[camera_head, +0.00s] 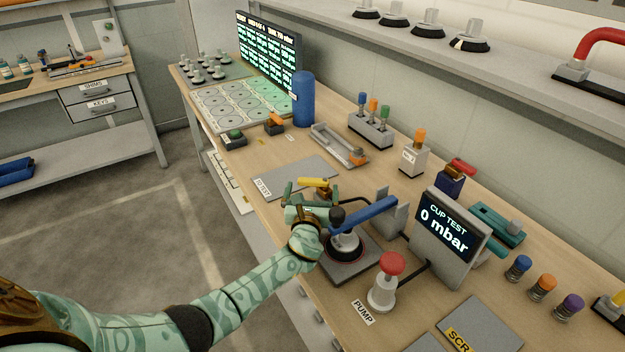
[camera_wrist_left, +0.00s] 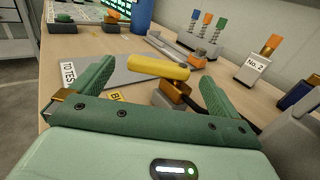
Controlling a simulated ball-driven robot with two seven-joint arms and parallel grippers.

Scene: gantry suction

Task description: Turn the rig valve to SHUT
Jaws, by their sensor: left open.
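The rig valve has a yellow handle (camera_head: 315,184) on a brass-coloured body, at the front edge of the grey TO TEST plate. In the left wrist view the yellow handle (camera_wrist_left: 158,67) lies crosswise between the fingertips, with an orange-brown stem and a grey block below it. My left gripper (camera_head: 312,194) is open, with one green finger on each side of the handle; I cannot tell whether either touches it. In the wrist view the gripper's (camera_wrist_left: 157,78) palm hides most of the valve's base and a yellow label. My right gripper is out of view.
A blue arm (camera_head: 375,214) with a suction cup on a grey pad stands right beside my left wrist. The CUP TEST display (camera_head: 447,232) and a red-topped pump (camera_head: 390,265) are further right. The grey TO TEST plate (camera_head: 300,172) behind the valve is clear.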

